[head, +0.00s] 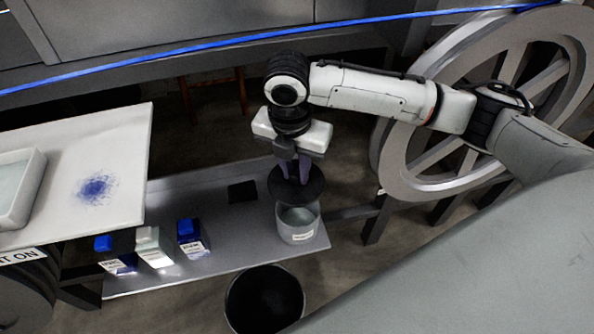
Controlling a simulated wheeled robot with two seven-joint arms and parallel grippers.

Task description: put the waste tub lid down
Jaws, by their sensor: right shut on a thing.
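The waste tub lid (297,188) is a dark round disc, held above the pale waste tub (298,228). My right gripper (296,172) reaches down from above and is shut on the lid. The lid hides the back part of the tub's rim; the front of the tub's opening shows beneath it. The tub carries a small white label and stands near the right end of a low grey shelf (225,255). Whether the lid touches the rim is hard to tell, but it appears raised. My left gripper is not in view.
Several small bottles, including a blue-capped one (192,238), stand on the shelf left of the tub. A dark flat square (242,191) lies behind. A black bin (264,301) stands on the floor in front. A white table (125,155) is left; a large wheel (400,150) is right.

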